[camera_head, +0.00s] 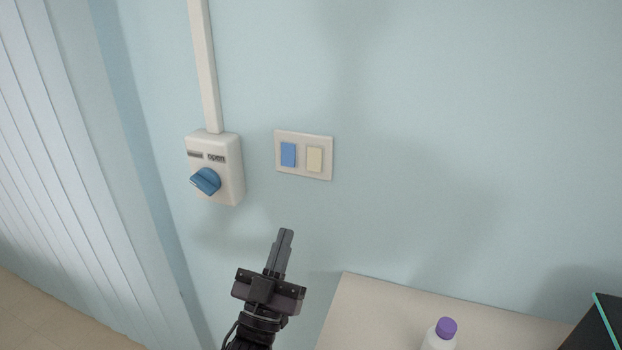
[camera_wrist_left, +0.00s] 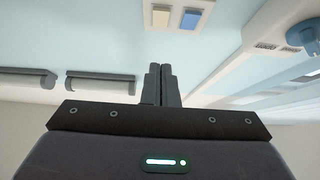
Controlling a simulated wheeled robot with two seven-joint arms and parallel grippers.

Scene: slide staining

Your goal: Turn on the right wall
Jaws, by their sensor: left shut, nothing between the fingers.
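A white wall plate (camera_head: 304,176) on the pale blue wall holds two rocker switches side by side. The left rocker is blue (camera_head: 288,154) and the right rocker is cream (camera_head: 314,159). In the left wrist view the order looks reversed, with the cream rocker (camera_wrist_left: 161,16) left of the blue rocker (camera_wrist_left: 191,18). My left gripper (camera_head: 286,235) is shut and empty, below the plate in the head view, its fingertips pointing up toward it and apart from it. The fingers also show in the left wrist view (camera_wrist_left: 160,68). My right gripper is not in view.
A white box with a blue knob (camera_head: 206,181) and an "open" label is mounted left of the plate, under a white conduit (camera_head: 204,70). A table (camera_head: 375,310) at lower right bears a purple-capped bottle (camera_head: 440,338). Vertical blinds (camera_head: 50,170) hang at left.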

